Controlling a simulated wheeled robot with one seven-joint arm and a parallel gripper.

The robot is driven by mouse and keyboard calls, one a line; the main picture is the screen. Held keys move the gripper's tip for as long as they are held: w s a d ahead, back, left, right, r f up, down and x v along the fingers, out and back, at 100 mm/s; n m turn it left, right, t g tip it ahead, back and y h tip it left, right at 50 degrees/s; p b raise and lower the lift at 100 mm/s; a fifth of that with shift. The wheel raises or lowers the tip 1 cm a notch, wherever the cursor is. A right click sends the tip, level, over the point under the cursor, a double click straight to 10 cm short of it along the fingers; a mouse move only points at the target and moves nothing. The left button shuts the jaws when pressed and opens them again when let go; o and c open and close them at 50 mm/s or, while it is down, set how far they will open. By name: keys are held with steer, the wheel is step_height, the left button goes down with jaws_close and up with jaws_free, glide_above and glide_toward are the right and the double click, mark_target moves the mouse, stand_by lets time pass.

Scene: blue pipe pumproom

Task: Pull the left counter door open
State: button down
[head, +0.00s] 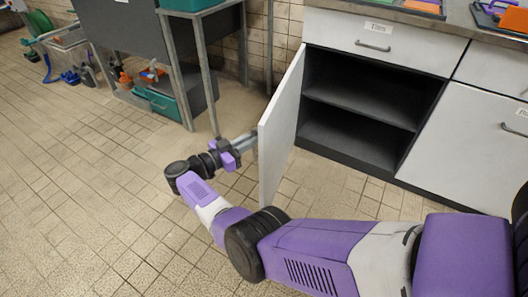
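The left counter door (281,130) stands swung wide out from the counter, hinged on the left side of the cabinet opening. I see its white face on the opening side; its outer side and handle are hidden from view. The open cabinet (352,107) shows a dark, empty interior with one shelf. My gripper (250,141) is at the left of the door, on its outer side, close to its free part. The fingertips are partly hidden, and I cannot tell whether they are open, shut, or touching the door or its handle.
A white drawer (382,45) with a bar handle is shut above the opening. A shut right door (473,145) is beside it. A metal-legged table (203,68) and a teal toolbox (160,103) stand behind my gripper. The tiled floor (85,205) at left is clear.

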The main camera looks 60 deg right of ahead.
steer(key=shift+w+r+b, duration=0.1)
steer(key=shift+w+b, duration=0.85)
steer(key=shift+w, duration=0.55)
steer(key=c, duration=1.5)
jaws_free()
steer(key=shift+a, duration=0.25)
steer(key=b+v, duration=0.1)
steer(key=v, duration=0.6)
steer(key=shift+a, duration=0.3)
steer(key=shift+w, duration=0.1)
